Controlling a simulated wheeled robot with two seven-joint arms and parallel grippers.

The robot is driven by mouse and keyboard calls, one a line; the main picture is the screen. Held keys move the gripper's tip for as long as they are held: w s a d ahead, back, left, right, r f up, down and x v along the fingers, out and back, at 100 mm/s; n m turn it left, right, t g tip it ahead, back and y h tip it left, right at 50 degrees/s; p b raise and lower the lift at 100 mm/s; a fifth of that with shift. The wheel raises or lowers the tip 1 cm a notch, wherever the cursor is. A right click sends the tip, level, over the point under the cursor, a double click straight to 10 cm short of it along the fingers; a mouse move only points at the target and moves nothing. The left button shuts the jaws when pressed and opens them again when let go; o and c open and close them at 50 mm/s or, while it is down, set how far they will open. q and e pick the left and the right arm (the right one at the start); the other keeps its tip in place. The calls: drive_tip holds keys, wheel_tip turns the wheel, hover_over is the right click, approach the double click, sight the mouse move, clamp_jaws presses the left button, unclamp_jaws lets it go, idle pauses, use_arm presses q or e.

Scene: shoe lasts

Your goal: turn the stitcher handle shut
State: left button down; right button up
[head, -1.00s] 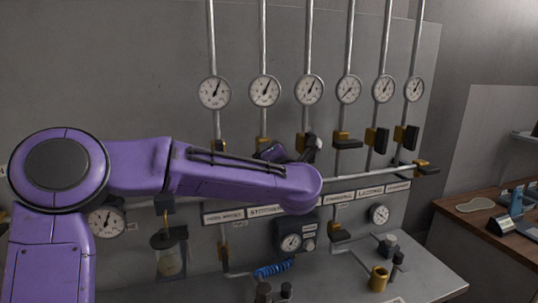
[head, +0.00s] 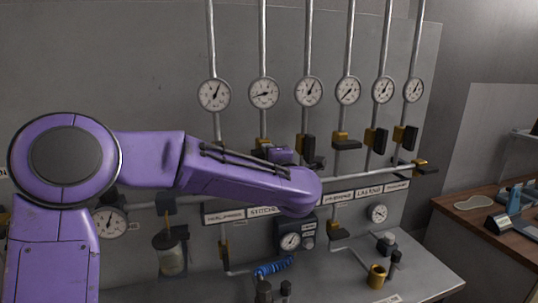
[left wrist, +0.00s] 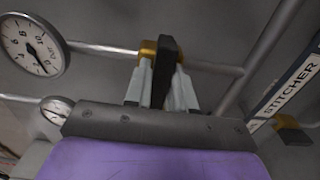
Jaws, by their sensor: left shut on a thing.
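The stitcher valve is the second from the left in the upper row; its brass body (head: 262,143) shows just above my purple left arm in the head view. Its handle is hidden there behind my arm. In the left wrist view the black handle (left wrist: 168,62) stands across the grey pipe, beside the brass body (left wrist: 148,48). My left gripper (left wrist: 163,76) is shut on this handle, with pale fingers on both sides. The stitcher gauge (head: 264,93) has its needle toward the lower left. The STITCHER label (left wrist: 292,88) shows at the right of the wrist view.
Neighbouring valves with black handles stand close on the right, such as one (head: 346,141) and another (head: 376,139). A horizontal pipe (head: 385,172) runs below them. A bench (head: 430,275) with small fittings lies below the panel.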

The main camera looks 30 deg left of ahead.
use_arm(q)
drive_tip(key=shift+r, duration=0.1)
drive_tip(key=c, duration=1)
unclamp_jaws()
drive_tip(key=shift+a, duration=0.1)
drive_tip(key=shift+c, duration=0.2)
drive_tip(key=shift+a, duration=0.1)
drive_tip(key=shift+s+d+f, duration=0.15)
drive_tip(key=shift+d+f, duration=0.05)
drive_tip(key=shift+d, duration=0.1)
drive_tip(key=b+v, duration=0.4)
drive_tip(key=v, duration=0.5)
drive_tip(key=shift+s+d, duration=0.25)
drive_tip(key=shift+s, duration=0.1)
drive_tip(key=shift+r, duration=0.1)
